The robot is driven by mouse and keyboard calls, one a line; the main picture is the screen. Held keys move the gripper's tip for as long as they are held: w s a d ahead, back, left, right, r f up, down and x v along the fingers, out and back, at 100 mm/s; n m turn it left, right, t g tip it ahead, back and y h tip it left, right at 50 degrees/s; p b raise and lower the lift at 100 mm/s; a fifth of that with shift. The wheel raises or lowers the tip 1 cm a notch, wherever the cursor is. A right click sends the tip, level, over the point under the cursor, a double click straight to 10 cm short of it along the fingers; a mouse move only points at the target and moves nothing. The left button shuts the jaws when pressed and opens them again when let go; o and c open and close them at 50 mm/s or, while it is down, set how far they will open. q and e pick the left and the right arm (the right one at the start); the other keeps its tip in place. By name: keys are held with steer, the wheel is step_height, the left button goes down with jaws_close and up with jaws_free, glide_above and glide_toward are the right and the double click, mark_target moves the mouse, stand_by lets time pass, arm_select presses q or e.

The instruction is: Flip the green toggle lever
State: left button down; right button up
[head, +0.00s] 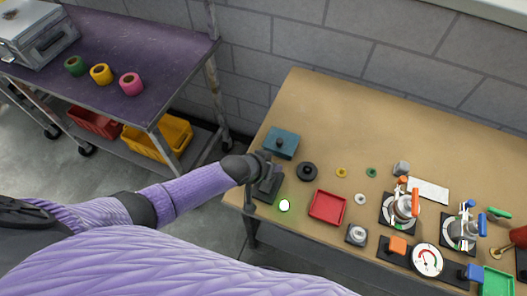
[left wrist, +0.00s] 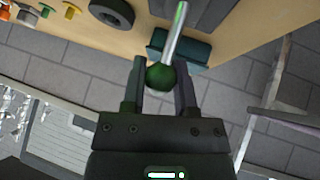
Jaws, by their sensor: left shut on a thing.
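The green toggle lever has a dark green ball knob (left wrist: 161,77) on a bright metal rod (left wrist: 175,32), seen in the left wrist view. My left gripper (left wrist: 160,70) has its two fingers on either side of the knob and is shut on it. In the head view my left gripper (head: 266,162) is at the left end of the workbench, over the lever's dark base (head: 268,187). The arm and gripper hide most of the lever there. My right gripper is in neither view.
On the workbench (head: 330,110), a teal block (head: 282,143) and a black knob (head: 307,172) stand close to my left gripper. The back is clear.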

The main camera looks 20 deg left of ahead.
arm_select(q)
steer(key=shift+w+f+g, duration=0.25)
steer(key=shift+w+g, duration=0.15)
steer(key=shift+g, duration=0.4)
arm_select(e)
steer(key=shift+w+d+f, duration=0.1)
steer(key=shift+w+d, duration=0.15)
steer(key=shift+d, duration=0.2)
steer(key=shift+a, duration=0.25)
arm_select(q)
steer(key=shift+c, duration=2)
jaws_free()
steer(key=p+v, duration=0.5)
steer(key=v, duration=0.4)
steer(key=shift+r, duration=0.4)
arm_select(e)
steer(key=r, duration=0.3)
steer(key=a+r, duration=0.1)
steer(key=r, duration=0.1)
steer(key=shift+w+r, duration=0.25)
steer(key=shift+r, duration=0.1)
